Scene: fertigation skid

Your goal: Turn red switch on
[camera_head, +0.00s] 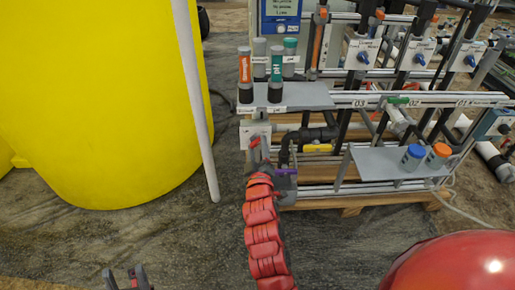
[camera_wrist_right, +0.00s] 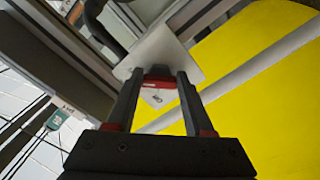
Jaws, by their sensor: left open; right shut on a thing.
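The red switch (camera_wrist_right: 158,79) shows in the right wrist view on a pale plate (camera_wrist_right: 186,58) with a small label. My right gripper (camera_wrist_right: 159,74) has one finger on each side of the switch and is shut on it. In the head view the right gripper (camera_head: 260,158) is at the left end of the skid, in front of the white plate (camera_head: 250,131), and largely hides the switch. Whether the switch is turned cannot be told. My left gripper (camera_head: 126,278) is open and empty at the bottom left, away from the skid.
A big yellow tank (camera_head: 100,100) and a pale upright pipe (camera_head: 197,100) stand left of the skid. A grey shelf (camera_head: 310,96) with several bottles is above my right gripper. A lower shelf (camera_head: 375,163) holds two capped jars. The floor at front left is clear.

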